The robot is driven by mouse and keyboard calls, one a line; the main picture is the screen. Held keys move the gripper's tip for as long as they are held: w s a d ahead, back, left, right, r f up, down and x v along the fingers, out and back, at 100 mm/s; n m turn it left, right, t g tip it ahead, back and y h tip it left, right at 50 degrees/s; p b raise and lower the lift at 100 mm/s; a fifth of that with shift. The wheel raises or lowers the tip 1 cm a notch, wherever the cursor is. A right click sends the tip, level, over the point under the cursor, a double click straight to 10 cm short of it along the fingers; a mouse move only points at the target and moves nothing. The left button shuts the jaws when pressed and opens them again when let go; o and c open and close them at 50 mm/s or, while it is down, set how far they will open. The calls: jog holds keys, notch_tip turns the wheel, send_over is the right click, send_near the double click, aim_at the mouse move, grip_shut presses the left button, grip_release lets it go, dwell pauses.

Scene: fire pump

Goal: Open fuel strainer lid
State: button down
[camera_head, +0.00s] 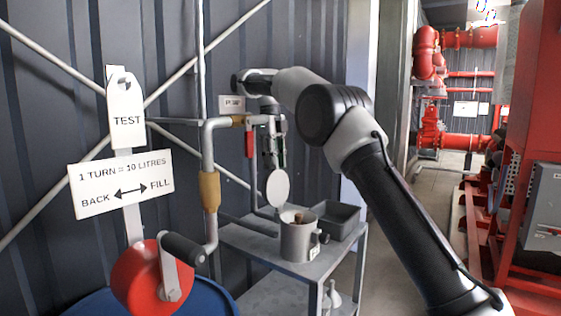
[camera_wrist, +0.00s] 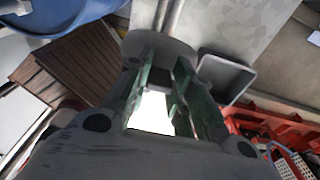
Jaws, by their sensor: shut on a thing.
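A pale round lid (camera_head: 278,188) hangs below my gripper (camera_head: 275,164) in the head view, its face turned toward the camera. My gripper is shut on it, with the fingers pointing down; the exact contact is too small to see. A grey cylindrical strainer (camera_head: 297,242) stands on a trolley below, apart from the lid. Its top is open and a brown thing shows inside. In the wrist view, the green-sided fingers of my gripper (camera_wrist: 163,72) reach toward a grey rounded shape (camera_wrist: 158,46); I cannot tell whether this is the lid or the strainer.
A dark tray (camera_head: 337,226) sits beside the strainer on the grey trolley (camera_head: 272,250). A bent pipe (camera_head: 209,150) and a red crank wheel (camera_head: 140,278) stand to the left. A small red handle (camera_head: 249,145) hangs near my gripper. The aisle floor at right is clear.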

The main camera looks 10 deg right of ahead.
jog(key=shift+w+a+f+g+h, duration=0.3)
jog(key=shift+a, duration=0.05)
dwell(0.3)
jog(key=c, duration=1.2)
grip_release()
jog(key=shift+c, duration=0.2)
jog(key=shift+r, duration=0.1)
